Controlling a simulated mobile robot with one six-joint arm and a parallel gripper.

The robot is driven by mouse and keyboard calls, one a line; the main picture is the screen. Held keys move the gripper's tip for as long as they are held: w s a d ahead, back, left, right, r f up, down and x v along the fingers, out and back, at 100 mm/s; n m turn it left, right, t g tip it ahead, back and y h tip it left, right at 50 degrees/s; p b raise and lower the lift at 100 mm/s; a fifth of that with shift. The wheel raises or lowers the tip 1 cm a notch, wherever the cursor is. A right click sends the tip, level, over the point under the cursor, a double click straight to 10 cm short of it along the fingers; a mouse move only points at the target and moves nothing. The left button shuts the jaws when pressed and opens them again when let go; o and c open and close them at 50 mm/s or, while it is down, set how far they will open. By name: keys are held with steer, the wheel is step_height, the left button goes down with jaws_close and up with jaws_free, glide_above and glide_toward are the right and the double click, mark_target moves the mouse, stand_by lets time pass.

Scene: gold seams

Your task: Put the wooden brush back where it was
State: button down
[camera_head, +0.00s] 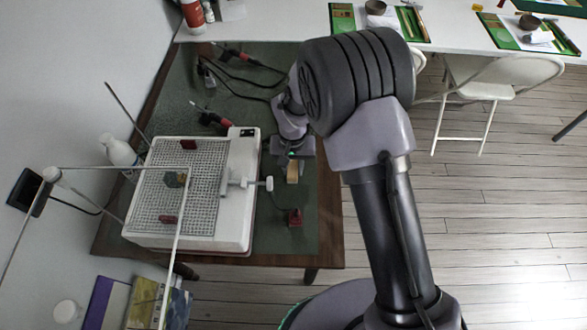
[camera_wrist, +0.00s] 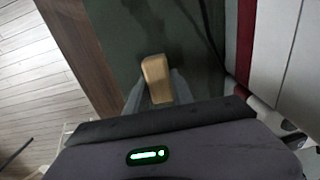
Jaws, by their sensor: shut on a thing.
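The wooden brush shows as a tan block (camera_wrist: 156,78) between the two fingers in the wrist view. It is also a small yellowish piece (camera_head: 293,173) under my gripper in the head view. My gripper (camera_wrist: 150,92) is shut on it, over the right part of the green-topped table (camera_head: 272,235). The brush's lower end and bristles are hidden. I cannot tell whether it touches the table or hangs just above it.
A white device with a mesh top (camera_head: 240,215) stands left of my gripper, with a thin frame over it. A small red block (camera_head: 295,217) sits nearer the front. Black cables and red-handled tools (camera_head: 212,117) lie behind. Green surface around the red block is mostly clear.

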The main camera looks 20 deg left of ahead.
steer(key=c, duration=1.5)
jaws_free()
steer(key=shift+f, duration=0.1)
steer(key=o, duration=0.4)
steer(key=shift+r, duration=0.2)
